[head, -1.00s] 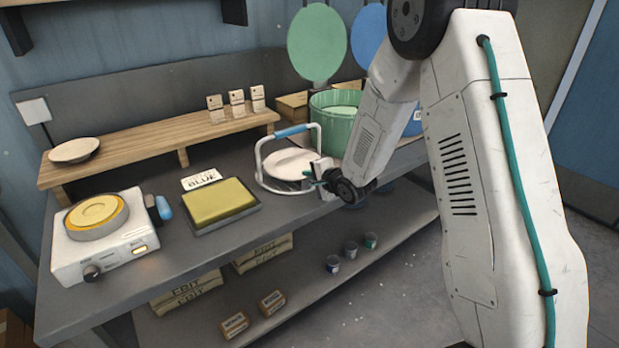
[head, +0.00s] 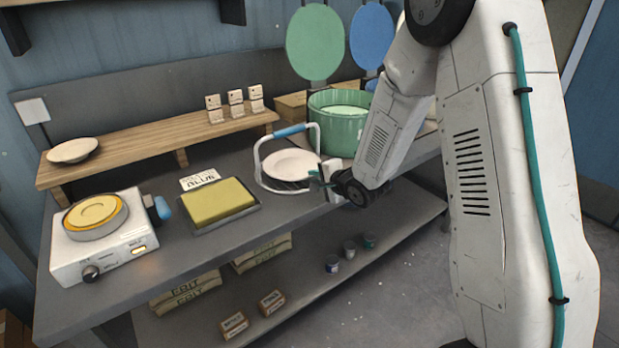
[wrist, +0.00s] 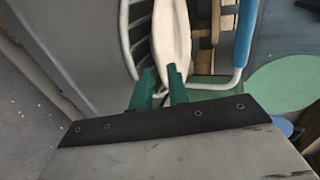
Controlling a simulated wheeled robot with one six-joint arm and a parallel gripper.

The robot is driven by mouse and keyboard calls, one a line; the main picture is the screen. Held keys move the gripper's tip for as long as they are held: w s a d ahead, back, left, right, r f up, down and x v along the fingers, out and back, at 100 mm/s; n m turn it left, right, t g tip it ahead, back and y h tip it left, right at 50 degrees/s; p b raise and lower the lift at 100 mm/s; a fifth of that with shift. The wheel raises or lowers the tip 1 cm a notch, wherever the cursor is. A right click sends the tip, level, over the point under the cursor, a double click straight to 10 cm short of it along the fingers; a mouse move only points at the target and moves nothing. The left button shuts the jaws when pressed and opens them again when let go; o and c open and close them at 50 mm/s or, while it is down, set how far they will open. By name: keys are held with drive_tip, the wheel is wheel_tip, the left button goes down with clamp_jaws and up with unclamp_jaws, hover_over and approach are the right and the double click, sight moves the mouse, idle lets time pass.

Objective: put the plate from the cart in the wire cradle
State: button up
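The white plate (head: 291,164) is inside the wire cradle (head: 293,130), a white wire frame with a blue grip, on the grey bench. It looks tilted, but its exact seat in the wires is hard to see. In the wrist view the plate (wrist: 172,35) shows nearly edge-on beside the cradle's blue grip (wrist: 244,35). My gripper (head: 314,174) is at the cradle's right front side. Its green fingers (wrist: 162,78) are apart, with the near edge of the plate at or just beyond their tips. Contact is not clear.
A hot plate (head: 105,240) with a yellow-topped pan stands at left, beside a yellow sponge-like block (head: 219,200) in a tray. A green tub (head: 338,135) stands behind my gripper. A wooden riser (head: 150,155) carries another plate (head: 73,150). Cans and boxes sit on the lower shelf.

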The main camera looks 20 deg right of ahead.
drive_tip(key=s+d+r+n+g+h, duration=0.3)
drive_tip(key=s+r, duration=0.4)
drive_tip(key=s, duration=0.3)
drive_tip(key=s+d+r+n+g+h, duration=0.2)
drive_tip(key=s+d+r+n+h, duration=0.15)
drive_tip(key=s+r, duration=0.5)
drive_tip(key=s+a+r+n+g, duration=0.1)
drive_tip(key=s+n+g, duration=0.1)
drive_tip(key=s, duration=0.6)
drive_tip(key=s+a+r+n+g+y, duration=0.1)
drive_tip(key=s+a+n+g, duration=0.1)
drive_tip(key=s, duration=0.6)
drive_tip(key=s+a+r+n+g+y, duration=0.1)
drive_tip(key=s+n, duration=0.3)
drive_tip(key=s, duration=0.4)
drive_tip(key=shift+a+r+g, duration=0.5)
drive_tip(key=shift+a+g, duration=0.25)
drive_tip(key=shift+g, duration=0.05)
